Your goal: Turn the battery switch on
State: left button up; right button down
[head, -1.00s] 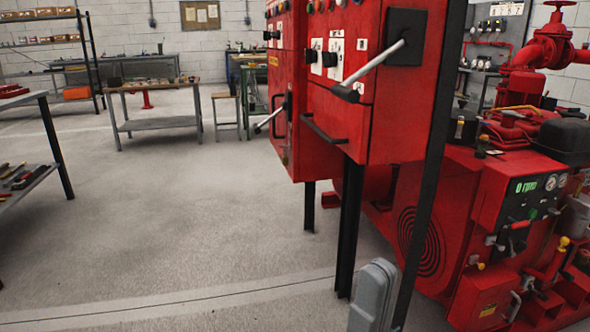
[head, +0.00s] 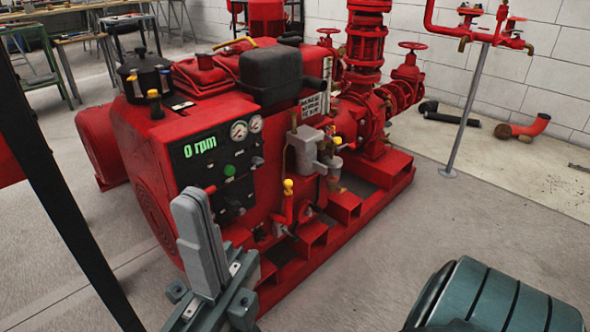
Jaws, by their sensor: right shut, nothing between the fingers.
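The red engine (head: 150,130) of the pumpset stands in the middle left. Its dark control panel (head: 205,172) has a display reading "0 rpm", two round gauges (head: 238,131), a green button (head: 230,170) and small switches. A red-handled control (head: 210,189) sits low on the panel, just behind the top of my right gripper. I cannot tell for sure which control is the battery switch. My right gripper (head: 197,218) points upward in front of the panel's lower left, shut and empty. It hides part of the panel's lower edge. My left gripper is not in view.
A yellow-topped lever (head: 288,187) and grey parts (head: 305,145) stick out right of the panel. A black post (head: 60,190) crosses the left side. Red pipework with valves (head: 368,45) stands behind.

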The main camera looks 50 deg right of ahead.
aim_at(264, 241)
jog(key=l, duration=1.15)
jog(key=k+l, duration=0.1)
jog(key=l, duration=1)
jog(key=k+l, duration=0.1)
jog(key=l, duration=1.05)
